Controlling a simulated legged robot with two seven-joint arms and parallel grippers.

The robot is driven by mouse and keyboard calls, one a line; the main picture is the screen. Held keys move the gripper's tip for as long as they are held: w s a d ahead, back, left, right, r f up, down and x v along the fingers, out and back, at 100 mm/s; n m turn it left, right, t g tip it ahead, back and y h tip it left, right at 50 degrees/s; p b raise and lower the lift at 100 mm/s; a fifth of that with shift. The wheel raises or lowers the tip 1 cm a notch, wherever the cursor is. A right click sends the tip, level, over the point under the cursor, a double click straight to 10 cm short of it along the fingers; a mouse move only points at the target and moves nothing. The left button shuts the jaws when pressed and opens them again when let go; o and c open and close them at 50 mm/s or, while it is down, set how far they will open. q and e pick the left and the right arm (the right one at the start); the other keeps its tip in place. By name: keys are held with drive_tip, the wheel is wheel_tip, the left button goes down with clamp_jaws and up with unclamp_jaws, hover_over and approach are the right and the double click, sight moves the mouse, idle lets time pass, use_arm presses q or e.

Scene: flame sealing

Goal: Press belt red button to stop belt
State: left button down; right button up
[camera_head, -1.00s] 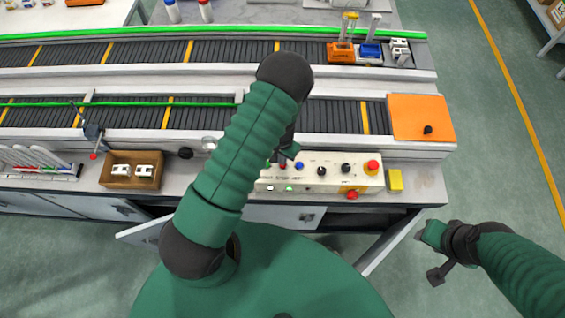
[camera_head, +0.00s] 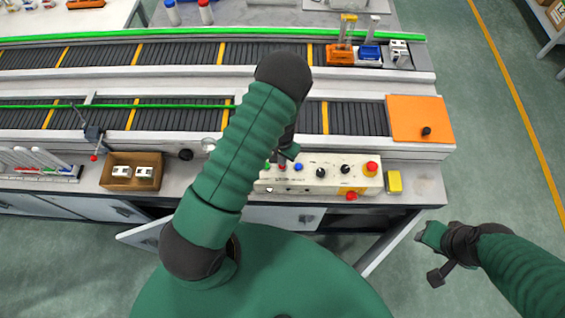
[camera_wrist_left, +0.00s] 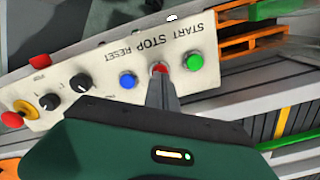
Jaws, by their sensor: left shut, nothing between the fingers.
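The control panel (camera_head: 330,180) is a cream box at the front edge of the belt table. In the left wrist view, its red STOP button (camera_wrist_left: 159,68) sits between the blue RESET button (camera_wrist_left: 128,81) and the green START button (camera_wrist_left: 194,62). My left gripper (camera_wrist_left: 160,78) is shut and empty; its tips overlap the lower part of the red button, and actual contact is hard to tell. In the head view my left gripper (camera_head: 287,153) is partly hidden behind my arm. My right gripper (camera_head: 434,256) hangs off the table's right side; its jaw state is unclear.
Two conveyor belts (camera_head: 350,118) run behind the panel. A larger red knob (camera_head: 371,168) and a yellow block (camera_head: 394,181) are at the panel's right. A brown box (camera_head: 130,176) and a tube rack (camera_head: 40,175) stand to the left.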

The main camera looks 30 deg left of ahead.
use_arm(q)
wheel_tip(320, 180, up, 6)
drive_tip(key=p, duration=0.4)
drive_tip(key=shift+r, duration=0.15)
drive_tip(key=s+d+r+t+b, duration=0.2)
drive_tip(key=s+d+r+b, duration=0.5)
drive_tip(key=b, duration=0.8)
drive_tip(key=shift+s+d+r+t, duration=0.25)
drive_tip(key=shift+s+r, duration=0.35)
drive_tip(key=shift+s, duration=0.55)
idle(1.2)
